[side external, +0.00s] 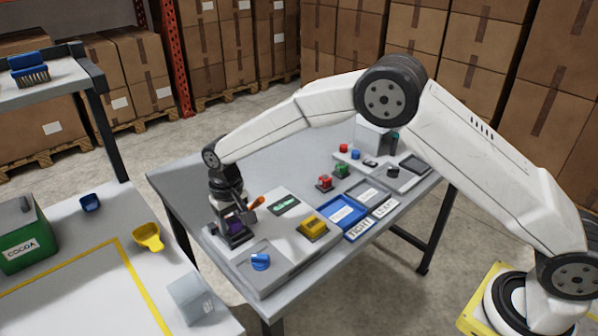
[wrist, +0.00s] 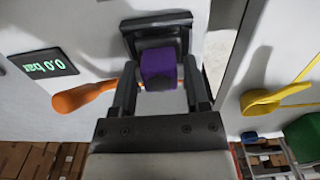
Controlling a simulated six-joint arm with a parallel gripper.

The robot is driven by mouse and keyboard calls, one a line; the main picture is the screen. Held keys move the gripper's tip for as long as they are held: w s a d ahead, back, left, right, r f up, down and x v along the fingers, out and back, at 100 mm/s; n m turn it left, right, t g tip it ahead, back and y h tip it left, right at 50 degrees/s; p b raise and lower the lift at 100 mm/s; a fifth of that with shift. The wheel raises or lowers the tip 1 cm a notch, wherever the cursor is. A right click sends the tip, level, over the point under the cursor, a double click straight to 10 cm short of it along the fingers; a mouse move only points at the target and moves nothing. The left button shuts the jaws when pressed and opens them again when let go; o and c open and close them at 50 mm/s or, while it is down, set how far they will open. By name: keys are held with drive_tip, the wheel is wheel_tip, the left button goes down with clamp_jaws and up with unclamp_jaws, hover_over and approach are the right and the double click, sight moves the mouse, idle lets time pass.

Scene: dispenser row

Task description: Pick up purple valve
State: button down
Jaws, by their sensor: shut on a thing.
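The purple valve (wrist: 158,68) is a small block between the two fingers of my gripper (wrist: 161,80) in the wrist view. The gripper is shut on it. A dark square base plate (wrist: 160,30) lies just behind the valve on the light panel; I cannot tell whether the valve still touches it. In the side view the purple valve (side external: 233,221) shows at the left end of the bench panel, low under my gripper (side external: 233,228), and is partly hidden by it.
An orange lever (side external: 255,204) stands close to the gripper, beside a green-lit display (side external: 285,206). A blue knob (side external: 261,261) and a yellow block (side external: 313,228) are on the same panel. A separate table at left holds a yellow scoop (side external: 148,237) and a green cocoa box (side external: 24,236).

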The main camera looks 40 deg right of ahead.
drive_tip(key=s+d+r, duration=0.4)
drive_tip(key=s+r, duration=0.8)
drive_tip(key=s, duration=0.1)
drive_tip(key=shift+s, duration=0.2)
